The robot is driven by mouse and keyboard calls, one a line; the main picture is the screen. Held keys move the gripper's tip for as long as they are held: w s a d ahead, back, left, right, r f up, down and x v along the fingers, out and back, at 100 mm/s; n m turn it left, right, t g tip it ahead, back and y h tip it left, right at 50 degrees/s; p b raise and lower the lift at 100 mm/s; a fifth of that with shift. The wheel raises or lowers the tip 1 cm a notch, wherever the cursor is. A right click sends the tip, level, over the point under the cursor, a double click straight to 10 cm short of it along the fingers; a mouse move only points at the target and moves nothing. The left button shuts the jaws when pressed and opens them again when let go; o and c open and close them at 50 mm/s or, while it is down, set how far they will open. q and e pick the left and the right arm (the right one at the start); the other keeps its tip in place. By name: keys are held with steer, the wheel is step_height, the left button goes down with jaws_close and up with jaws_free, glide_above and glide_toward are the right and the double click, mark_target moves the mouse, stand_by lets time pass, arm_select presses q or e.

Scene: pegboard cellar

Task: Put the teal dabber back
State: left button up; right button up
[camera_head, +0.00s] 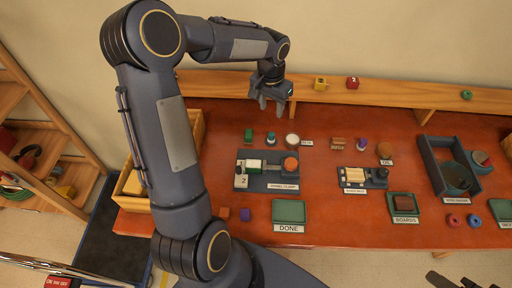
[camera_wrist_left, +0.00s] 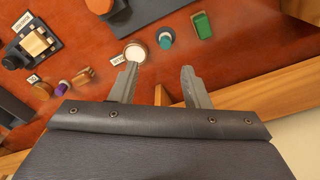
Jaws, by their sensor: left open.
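The teal dabber (camera_head: 270,138) stands on the red-brown bench behind the dark clamp fixture, between a green block (camera_head: 248,135) and a white round pad (camera_head: 292,140). In the left wrist view the teal dabber (camera_wrist_left: 165,38) shows beyond the fingertips, with the white pad (camera_wrist_left: 134,52) on its left and the green block (camera_wrist_left: 202,25) on its right. My left gripper (camera_head: 268,101) is above the back of the bench, behind the dabber and apart from it. Its fingers (camera_wrist_left: 158,70) are open with nothing between them. My right gripper (camera_head: 453,282) only partly shows at the bottom right edge.
A wooden ledge (camera_head: 420,98) runs along the back, with small yellow, red and green pieces on it. The clamp fixture (camera_head: 258,184), a green DONE tray (camera_head: 289,210) and a BOARDS tray (camera_head: 404,203) lie in front. A wooden bin (camera_head: 191,160) stands left. Bare bench lies between fixtures.

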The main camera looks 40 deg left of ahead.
arm_select(q)
steer(key=s+d+r+t+h, duration=0.15)
steer(key=s+d+r, duration=0.25)
steer(key=s+r, duration=0.7)
steer(key=s+d+f+t+h, duration=0.1)
steer(key=s+d, duration=0.2)
steer(key=s, duration=0.4)
steer(key=s+d+f+n+t+h, duration=0.1)
steer(key=s+d+t, duration=0.1)
steer(key=s, duration=0.5)
steer(key=shift+s+d+f+n, duration=0.3)
steer(key=shift+s+d, duration=0.05)
steer(key=shift+d, duration=0.45)
arm_select(e)
steer(key=shift+s, duration=0.15)
arm_select(q)
steer(key=shift+s, duration=0.1)
arm_select(e)
steer(key=shift+s, duration=0.1)
